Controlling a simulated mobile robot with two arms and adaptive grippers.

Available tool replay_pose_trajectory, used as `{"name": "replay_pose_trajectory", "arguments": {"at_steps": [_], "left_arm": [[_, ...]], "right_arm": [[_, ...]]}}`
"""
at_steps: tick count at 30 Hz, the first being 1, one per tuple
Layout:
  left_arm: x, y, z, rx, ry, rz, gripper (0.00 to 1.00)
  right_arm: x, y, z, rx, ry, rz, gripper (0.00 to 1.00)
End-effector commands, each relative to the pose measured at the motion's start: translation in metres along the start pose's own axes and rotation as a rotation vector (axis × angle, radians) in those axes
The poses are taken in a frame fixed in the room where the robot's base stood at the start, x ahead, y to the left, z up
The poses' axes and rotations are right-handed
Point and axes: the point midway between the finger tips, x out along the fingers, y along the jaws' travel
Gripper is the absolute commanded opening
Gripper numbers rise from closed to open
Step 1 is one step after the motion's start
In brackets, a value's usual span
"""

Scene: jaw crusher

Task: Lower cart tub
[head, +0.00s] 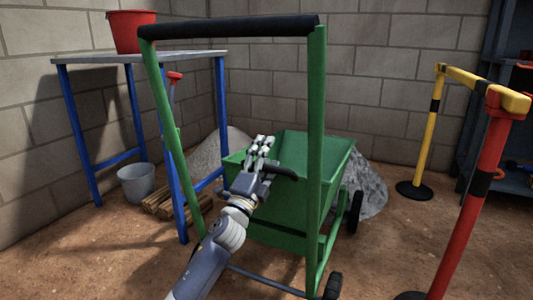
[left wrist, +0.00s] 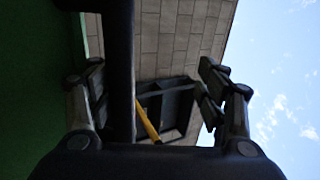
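The green cart tub (head: 290,215) sits low in its green tube frame (head: 315,150), its top rim nearly level. A black handle (head: 280,172) sticks out at the tub's near side. My left gripper (head: 262,158) is at this handle, over the tub's near rim. In the left wrist view my left gripper (left wrist: 152,92) has its fingers spread, with a dark bar (left wrist: 120,65) between them, closer to the left finger. The green tub side (left wrist: 35,70) fills the left of that view. Whether a finger touches the bar is unclear. My right gripper is not in view.
The frame's black push bar (head: 230,27) stands above my left arm. A blue-legged table (head: 185,57) with a red bucket (head: 130,30) stands left. A grey bucket (head: 137,183) and wood (head: 175,203) lie below. Red and yellow barrier posts (head: 470,190) stand right.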

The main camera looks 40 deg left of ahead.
Motion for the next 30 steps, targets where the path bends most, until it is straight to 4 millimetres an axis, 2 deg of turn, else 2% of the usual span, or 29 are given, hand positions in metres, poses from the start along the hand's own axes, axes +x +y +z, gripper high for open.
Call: {"name": "replay_pose_trajectory", "arguments": {"at_steps": [1, 2, 5, 30], "left_arm": [[0.002, -0.012, 0.001, 0.005, 0.002, -0.022, 0.45], [0.001, -0.011, 0.001, 0.005, 0.002, -0.022, 0.43], [-0.004, -0.008, 0.001, 0.004, 0.002, -0.021, 0.38], [-0.059, 0.019, 0.001, 0.003, 0.002, -0.018, 0.38]], "right_arm": [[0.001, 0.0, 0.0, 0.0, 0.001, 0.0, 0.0], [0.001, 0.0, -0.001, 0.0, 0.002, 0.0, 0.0], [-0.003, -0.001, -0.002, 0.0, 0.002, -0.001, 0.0], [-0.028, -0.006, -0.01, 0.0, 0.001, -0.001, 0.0]]}}
